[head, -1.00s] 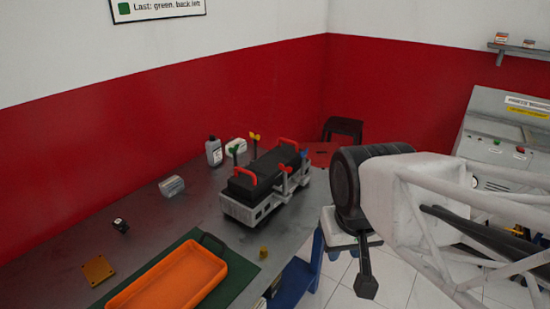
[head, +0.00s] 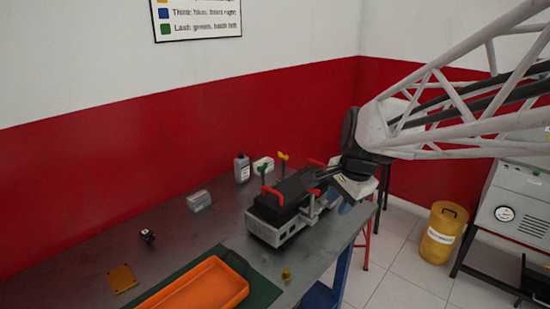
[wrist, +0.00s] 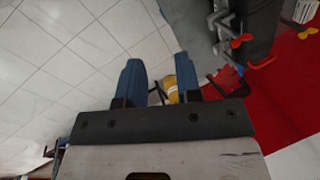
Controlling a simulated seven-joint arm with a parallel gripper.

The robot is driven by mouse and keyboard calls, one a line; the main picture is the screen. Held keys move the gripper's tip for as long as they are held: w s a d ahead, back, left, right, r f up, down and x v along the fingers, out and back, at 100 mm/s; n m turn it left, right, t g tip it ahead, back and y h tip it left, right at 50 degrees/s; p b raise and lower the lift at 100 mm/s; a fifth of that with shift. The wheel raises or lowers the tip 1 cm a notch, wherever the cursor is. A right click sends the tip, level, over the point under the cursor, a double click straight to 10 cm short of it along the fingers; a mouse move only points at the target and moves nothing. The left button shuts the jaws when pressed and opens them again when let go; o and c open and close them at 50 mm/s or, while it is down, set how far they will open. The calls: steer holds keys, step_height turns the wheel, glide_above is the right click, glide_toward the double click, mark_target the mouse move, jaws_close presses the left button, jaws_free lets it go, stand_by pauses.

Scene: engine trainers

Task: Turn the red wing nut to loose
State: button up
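The engine trainer (head: 268,212) is a black block on a grey base with red handles, standing on the bench. In the wrist view its dark body (wrist: 262,22) is at the upper right. The red wing nut (wrist: 238,41) shows there on a side post, right of my fingers and apart from them.
An orange tray (head: 205,290) lies on a green mat in front. A yellow bin (head: 441,236) stands on the floor at right.

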steer(key=w+d+f+m, duration=0.1)
steer(key=w+f+m, duration=0.2)
steer(key=w+m, duration=0.4)
steer(key=w+d+f+m+y, duration=0.1)
steer(key=w+f+m, duration=0.2)
steer(key=w+m, duration=0.4)
steer(key=w, duration=0.9)
steer(key=shift+w+m+y, duration=0.3)
steer(key=shift+w, duration=0.1)
steer(key=shift+a+f, duration=0.1)
steer(key=shift+f, duration=0.1)
steer(key=shift+x, duration=3.8)
steer(key=shift+w, duration=0.1)
steer(key=shift+c, duration=0.2)
jaws_close()
